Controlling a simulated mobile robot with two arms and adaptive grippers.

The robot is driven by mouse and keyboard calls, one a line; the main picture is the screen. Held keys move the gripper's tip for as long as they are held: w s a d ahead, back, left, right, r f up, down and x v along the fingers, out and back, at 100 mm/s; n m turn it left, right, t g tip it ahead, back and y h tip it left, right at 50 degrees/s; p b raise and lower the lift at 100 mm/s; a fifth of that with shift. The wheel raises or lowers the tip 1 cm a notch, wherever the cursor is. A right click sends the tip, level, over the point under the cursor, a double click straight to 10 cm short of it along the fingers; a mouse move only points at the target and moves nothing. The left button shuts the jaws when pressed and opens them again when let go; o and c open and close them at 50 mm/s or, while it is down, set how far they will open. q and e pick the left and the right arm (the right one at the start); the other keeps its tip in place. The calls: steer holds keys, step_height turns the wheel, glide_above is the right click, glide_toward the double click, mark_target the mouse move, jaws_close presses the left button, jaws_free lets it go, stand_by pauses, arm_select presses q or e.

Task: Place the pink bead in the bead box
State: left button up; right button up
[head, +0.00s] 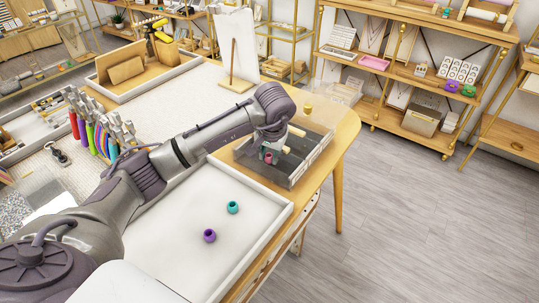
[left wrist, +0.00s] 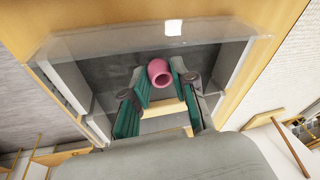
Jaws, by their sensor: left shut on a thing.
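The pink bead (head: 268,158) is between the fingertips of my left gripper (head: 268,155), which is shut on it. In the left wrist view the pink bead (left wrist: 160,73) shows between the teal finger pads of my left gripper (left wrist: 158,85). The bead box (head: 309,161) is a grey, clear-walled box at the table's right end; it also shows in the left wrist view (left wrist: 73,88). The gripper and bead are over or inside the box; their exact height is unclear. My forearm hides part of the box. My right gripper is out of view.
A white tray (head: 270,213) in front holds a teal bead (head: 233,207) and a purple bead (head: 209,235). A yellow bead (head: 308,109) stands behind the box. Pliers (head: 98,135) stand at left, and a white display stand (head: 237,50) behind. Floor at right is clear.

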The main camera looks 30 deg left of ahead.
arm_select(q)
steer(key=shift+f, duration=0.45)
steer(key=shift+f, duration=0.1)
steer(key=o, duration=0.9)
steer(key=v, duration=1.2)
steer(key=shift+b, duration=0.3)
